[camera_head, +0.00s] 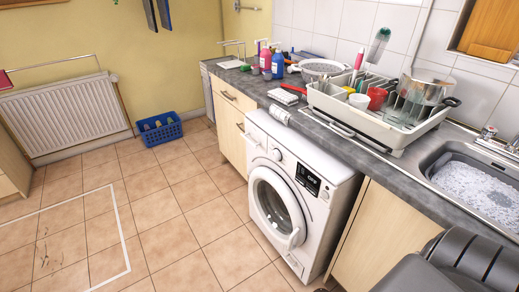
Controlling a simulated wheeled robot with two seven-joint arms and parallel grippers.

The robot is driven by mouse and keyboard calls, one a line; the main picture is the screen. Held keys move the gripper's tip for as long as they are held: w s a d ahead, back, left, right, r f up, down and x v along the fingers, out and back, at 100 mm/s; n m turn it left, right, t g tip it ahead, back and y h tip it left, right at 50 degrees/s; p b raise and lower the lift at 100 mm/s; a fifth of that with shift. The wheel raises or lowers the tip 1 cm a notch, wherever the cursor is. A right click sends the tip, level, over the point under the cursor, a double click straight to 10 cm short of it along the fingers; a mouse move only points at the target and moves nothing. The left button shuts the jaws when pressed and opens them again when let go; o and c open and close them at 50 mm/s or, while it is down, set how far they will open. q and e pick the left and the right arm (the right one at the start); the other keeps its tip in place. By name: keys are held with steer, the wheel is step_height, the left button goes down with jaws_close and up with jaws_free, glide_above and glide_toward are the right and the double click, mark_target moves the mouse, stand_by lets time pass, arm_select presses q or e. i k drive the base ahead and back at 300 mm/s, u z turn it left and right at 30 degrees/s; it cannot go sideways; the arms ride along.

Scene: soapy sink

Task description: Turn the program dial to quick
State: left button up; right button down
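The white washing machine (325,215) stands under the counter, with its round door (276,206) shut. Its program dial (277,155) is a small pale knob on the top front panel, between the drawer at the left and the dark display (308,179) at the right. The display shows small light characters. The dial's marks are too small to read, so I cannot tell which program it points to. Neither of my grippers is in view, and nothing covers the dial.
The grey counter (262,94) overhangs the machine and holds a white dish rack (345,125) with dishes, plus several bottles. The sink (433,162) with suds is at the right. A blue basket (160,132) stands on the tiles. The floor before the machine is clear.

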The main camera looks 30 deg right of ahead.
mark_target(275, 155)
steer(key=z, duration=1.05)
steer(key=i, duration=0.45)
steer(key=z, duration=1.35)
